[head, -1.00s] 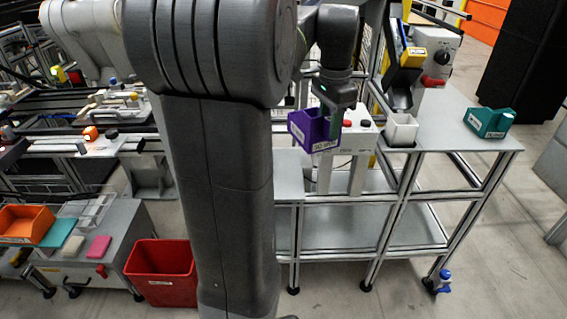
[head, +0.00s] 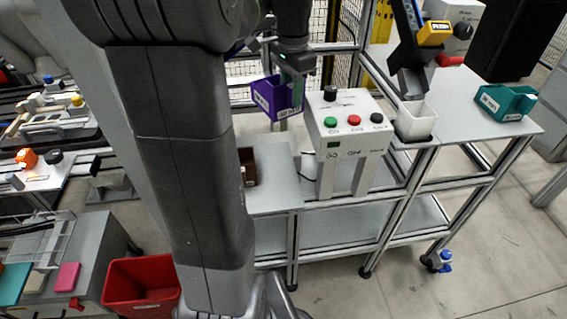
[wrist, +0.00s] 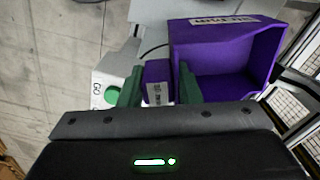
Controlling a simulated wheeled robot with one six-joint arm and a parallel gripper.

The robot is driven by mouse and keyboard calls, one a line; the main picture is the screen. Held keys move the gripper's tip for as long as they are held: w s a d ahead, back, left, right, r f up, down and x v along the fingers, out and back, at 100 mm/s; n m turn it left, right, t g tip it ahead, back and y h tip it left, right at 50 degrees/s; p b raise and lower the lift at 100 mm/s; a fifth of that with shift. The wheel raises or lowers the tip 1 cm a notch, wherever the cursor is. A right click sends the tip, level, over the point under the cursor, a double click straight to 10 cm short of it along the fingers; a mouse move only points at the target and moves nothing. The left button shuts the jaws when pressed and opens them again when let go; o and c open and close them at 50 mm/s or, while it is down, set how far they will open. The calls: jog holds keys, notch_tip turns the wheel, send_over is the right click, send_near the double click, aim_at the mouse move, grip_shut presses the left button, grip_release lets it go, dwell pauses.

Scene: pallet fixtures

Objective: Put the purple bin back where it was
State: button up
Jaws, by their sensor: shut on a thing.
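The purple bin (head: 269,97) is in the air in the head view, left of the grey control box and above the table (head: 275,168). My gripper (head: 297,66) is shut on it from above. In the wrist view my gripper's green fingers (wrist: 160,88) close on a small purple labelled part of the bin. The bin's open body (wrist: 225,55) reaches to the upper right there, and looks empty. The spot where the bin stood before cannot be told from these frames.
The control box (head: 345,120) with green, red and black buttons stands close right of the bin. A brown bin (head: 247,166) sits on the table's left, partly behind my arm. A white cup (head: 416,120) and a teal bin (head: 507,100) are further right.

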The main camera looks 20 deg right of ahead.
notch_tip(320, 180, down, 24)
jog(key=b, duration=0.2)
jog(key=shift+f+b, duration=0.2)
jog(key=shift+b, duration=0.2)
jog(key=shift+f, duration=0.2)
jog(key=o, duration=1.1)
jog(key=shift+c, duration=0.2)
notch_tip(320, 180, up, 12)
jog(key=p, duration=0.1)
jog(key=shift+r, duration=0.2)
